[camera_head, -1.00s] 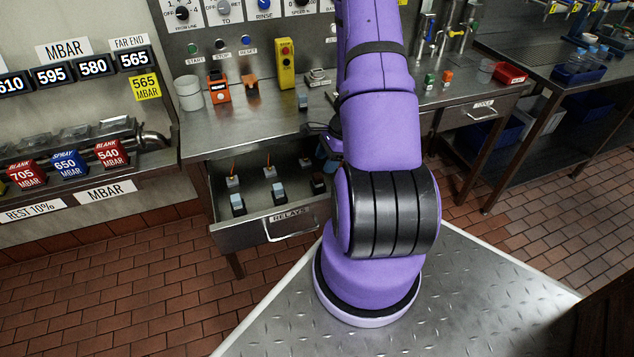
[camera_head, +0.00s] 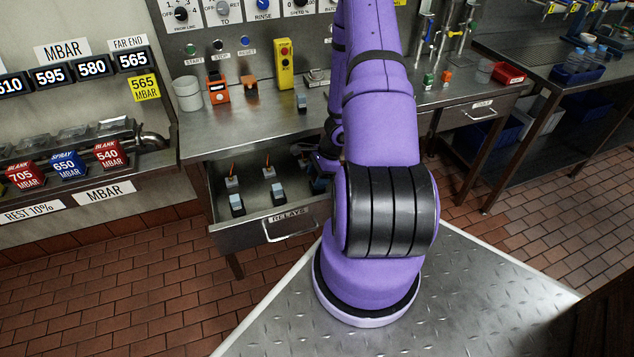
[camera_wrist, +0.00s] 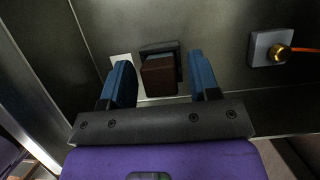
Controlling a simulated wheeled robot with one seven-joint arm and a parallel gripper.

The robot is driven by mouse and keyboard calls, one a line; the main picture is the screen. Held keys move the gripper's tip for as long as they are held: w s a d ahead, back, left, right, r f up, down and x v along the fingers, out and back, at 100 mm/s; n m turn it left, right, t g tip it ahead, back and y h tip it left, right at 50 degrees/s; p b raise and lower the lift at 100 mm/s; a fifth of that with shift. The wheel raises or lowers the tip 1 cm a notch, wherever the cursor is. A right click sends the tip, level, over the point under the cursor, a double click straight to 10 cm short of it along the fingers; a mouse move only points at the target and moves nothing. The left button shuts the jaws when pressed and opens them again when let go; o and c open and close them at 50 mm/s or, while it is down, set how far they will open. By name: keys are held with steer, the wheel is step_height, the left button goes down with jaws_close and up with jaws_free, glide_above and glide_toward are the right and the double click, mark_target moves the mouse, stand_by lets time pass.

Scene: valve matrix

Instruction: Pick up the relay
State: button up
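In the head view the open drawer labelled RELAYS (camera_head: 290,217) holds several relays, among them a light blue and black one (camera_head: 237,204) and another (camera_head: 278,193). In the wrist view a brown and black relay (camera_wrist: 160,75) lies between my gripper's two blue fingers (camera_wrist: 160,84). The fingers are spread, with a gap on each side of the relay. In the head view my gripper (camera_head: 318,170) is low over the right part of the drawer, mostly hidden by my arm.
A grey block with an orange lead (camera_wrist: 268,48) sits to the right in the wrist view. The steel counter (camera_head: 245,130) above the drawer carries a yellow control box (camera_head: 285,64), an orange device (camera_head: 217,88) and a white cup (camera_head: 187,93).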

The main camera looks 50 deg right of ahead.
steer(key=c, duration=0.8)
